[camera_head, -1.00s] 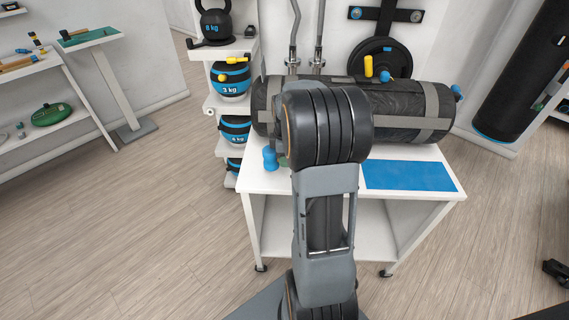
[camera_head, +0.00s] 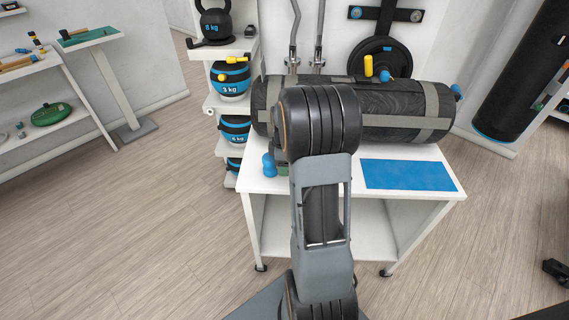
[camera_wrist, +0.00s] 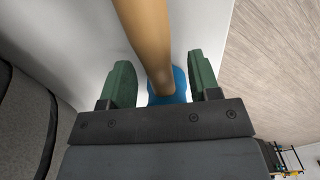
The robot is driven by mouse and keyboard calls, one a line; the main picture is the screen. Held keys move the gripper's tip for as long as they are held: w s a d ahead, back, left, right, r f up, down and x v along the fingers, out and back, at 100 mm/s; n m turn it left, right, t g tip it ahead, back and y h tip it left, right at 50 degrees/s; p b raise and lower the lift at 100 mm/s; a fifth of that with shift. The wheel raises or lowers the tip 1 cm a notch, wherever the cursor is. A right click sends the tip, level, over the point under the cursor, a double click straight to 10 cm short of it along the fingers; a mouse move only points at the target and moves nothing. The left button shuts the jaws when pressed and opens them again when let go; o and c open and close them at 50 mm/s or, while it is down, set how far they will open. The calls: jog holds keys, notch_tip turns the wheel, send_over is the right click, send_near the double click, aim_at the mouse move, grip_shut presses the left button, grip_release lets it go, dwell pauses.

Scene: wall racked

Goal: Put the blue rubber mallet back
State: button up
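The mallet's blue head (camera_wrist: 181,84) and brown handle (camera_wrist: 146,40) show in the wrist view. The handle runs between the two green fingers of my gripper (camera_wrist: 162,82), with a gap on each side. The fingers are apart and not closed on it. Part of the head is hidden behind the gripper's dark crossbar. In the head view a blue shape, apparently the mallet head (camera_head: 269,164), is at the left end of the white table (camera_head: 258,184).
A blue mat (camera_head: 408,175) lies on the table's right side. A black and grey bag (camera_head: 400,108) lies along its back. A rack with blue and black balls (camera_head: 232,78) and a kettlebell (camera_head: 216,22) stands behind left. Floor left of the table is clear.

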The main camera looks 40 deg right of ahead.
jog(key=shift+f, duration=0.1)
dwell(0.3)
notch_tip(320, 180, up, 13)
jog(key=s+a+m+t+p, duration=0.1)
jog(key=s+a+m+t, duration=0.1)
jog(key=s+a+m, duration=0.6)
jog(key=s+a+m+t, duration=0.15)
jog(key=s+a, duration=0.25)
jog(key=a, duration=0.8)
jog(key=shift+m, duration=0.25)
jog(key=p+v, duration=0.1)
jog(key=p, duration=0.1)
jog(key=p+v, duration=0.3)
jog(key=v, duration=0.1)
jog(key=shift+w+a+p, duration=0.1)
jog(key=shift+w+p, duration=0.15)
jog(key=shift+p, duration=0.15)
